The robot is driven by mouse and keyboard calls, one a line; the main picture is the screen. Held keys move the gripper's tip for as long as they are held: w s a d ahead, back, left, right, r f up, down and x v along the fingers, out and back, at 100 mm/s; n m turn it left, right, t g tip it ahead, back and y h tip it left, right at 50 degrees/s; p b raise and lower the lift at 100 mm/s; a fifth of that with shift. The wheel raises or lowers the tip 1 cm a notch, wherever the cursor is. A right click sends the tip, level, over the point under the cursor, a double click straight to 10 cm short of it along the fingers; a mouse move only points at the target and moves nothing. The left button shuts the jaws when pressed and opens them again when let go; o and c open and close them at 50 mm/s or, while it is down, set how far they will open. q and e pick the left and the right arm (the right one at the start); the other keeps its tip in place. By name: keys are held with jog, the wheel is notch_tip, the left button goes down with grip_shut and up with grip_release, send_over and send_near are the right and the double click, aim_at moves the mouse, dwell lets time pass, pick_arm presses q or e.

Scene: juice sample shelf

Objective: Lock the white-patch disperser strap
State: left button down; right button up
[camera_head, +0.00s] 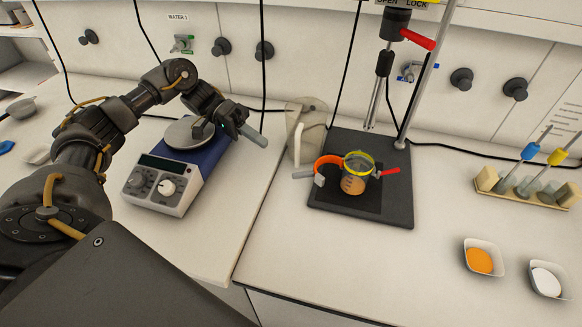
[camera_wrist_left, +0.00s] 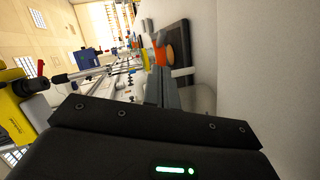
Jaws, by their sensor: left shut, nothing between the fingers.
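An orange strap (camera_head: 326,161) curves at the left of a glass beaker (camera_head: 354,184) holding orange-brown liquid. A whitish patch (camera_head: 319,180) shows near the strap's left end, and a red handle (camera_head: 384,171) sticks out at the right. A yellow ring circles the beaker's rim. I cannot tell whether the strap is fastened. My left gripper (camera_head: 254,136) is shut and empty, above the bench left of the beaker and apart from the strap. Its shut fingers (camera_wrist_left: 161,88) also show in the left wrist view, with the orange strap (camera_wrist_left: 160,54) beyond. My right gripper is out of view.
The beaker stands on a dark stand base (camera_head: 385,212) below the disperser shaft (camera_head: 376,98). A red lever (camera_head: 417,40) sits by an OPEN LOCK label. A balance or hotplate (camera_head: 170,188) stands under my left arm. A tube rack (camera_head: 525,190) and two dishes are right.

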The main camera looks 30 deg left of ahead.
pick_arm(q)
jog(key=p+x, duration=0.4)
jog(key=x, duration=0.5)
jog(key=shift+r, duration=0.15)
jog(key=shift+d+f, duration=0.3)
jog(key=shift+d, duration=0.25)
